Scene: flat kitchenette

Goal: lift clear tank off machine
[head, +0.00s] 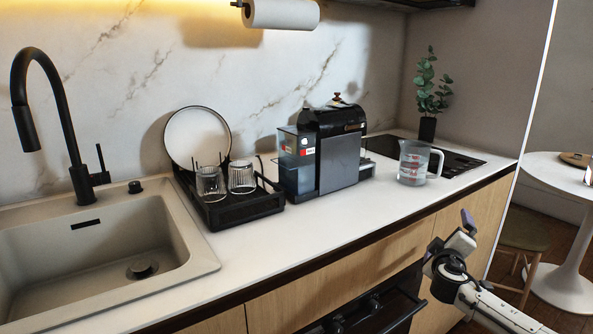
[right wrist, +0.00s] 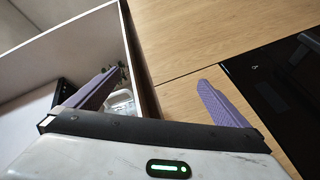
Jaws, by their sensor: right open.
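The coffee machine (head: 338,150) is a dark box standing on the counter between the dish rack and the measuring jug. The clear tank (head: 297,165) is a see-through smoky box seated on the machine's left side. My right gripper (head: 450,243) is low at the right, in front of the counter's front edge and well apart from the tank. Its two purple fingers are spread with nothing between them, as the right wrist view (right wrist: 160,76) also shows. My left gripper is not in view.
A black dish rack (head: 245,205) with two glasses and a plate stands close to the tank's left. A clear measuring jug (head: 412,162) stands right of the machine, near a black hob (head: 462,160). The counter (head: 330,222) in front of the machine is clear.

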